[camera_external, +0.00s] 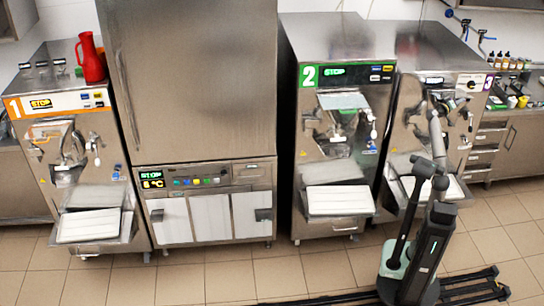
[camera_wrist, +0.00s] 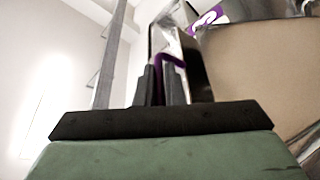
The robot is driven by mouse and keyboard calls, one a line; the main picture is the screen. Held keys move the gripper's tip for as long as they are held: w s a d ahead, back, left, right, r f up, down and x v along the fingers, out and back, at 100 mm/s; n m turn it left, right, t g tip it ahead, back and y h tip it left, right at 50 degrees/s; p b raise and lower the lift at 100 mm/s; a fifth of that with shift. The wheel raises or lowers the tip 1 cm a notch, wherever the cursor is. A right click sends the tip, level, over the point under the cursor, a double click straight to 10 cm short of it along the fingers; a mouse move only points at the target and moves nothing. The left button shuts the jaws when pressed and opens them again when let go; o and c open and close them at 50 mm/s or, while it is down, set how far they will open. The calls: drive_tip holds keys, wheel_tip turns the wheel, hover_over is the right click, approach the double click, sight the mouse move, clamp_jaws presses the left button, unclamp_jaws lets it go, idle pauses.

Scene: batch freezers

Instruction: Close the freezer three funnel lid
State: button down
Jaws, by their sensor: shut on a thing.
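Freezer three (camera_external: 405,105) is the steel machine at the right, with a purple number 3 label (camera_external: 488,82); part of that label also shows in the wrist view (camera_wrist: 208,17). My arm stands in front of its face and hides much of the funnel area. My gripper (camera_wrist: 161,75) has its two dark fingers close together on a thin purple handle (camera_wrist: 174,57). The handle appears to belong to the shiny funnel lid (camera_wrist: 190,62) just behind the fingers. The lid's exact angle is hard to tell. In the external view, the gripper (camera_external: 434,98) is small, high at the machine's front.
Freezer two (camera_external: 340,45), with a green label, stands left of freezer three. A tray (camera_external: 455,190) juts from freezer three's lower front beside my arm. A counter with bottles (camera_external: 508,62) is at the right. Tiled floor (camera_external: 215,278) is open at front left.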

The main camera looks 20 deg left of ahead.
drive_tip(key=shift+f+b, duration=1.1)
drive_tip(key=shift+f, duration=0.4)
drive_tip(key=shift+a, duration=0.1)
drive_tip(key=c, duration=1.5)
unclamp_jaws()
drive_tip(key=shift+s, duration=0.1)
drive_tip(key=p+v, duration=0.1)
drive_tip(key=v, duration=1.6)
drive_tip(key=shift+s+a+f, duration=0.1)
drive_tip(key=shift+a, duration=0.05)
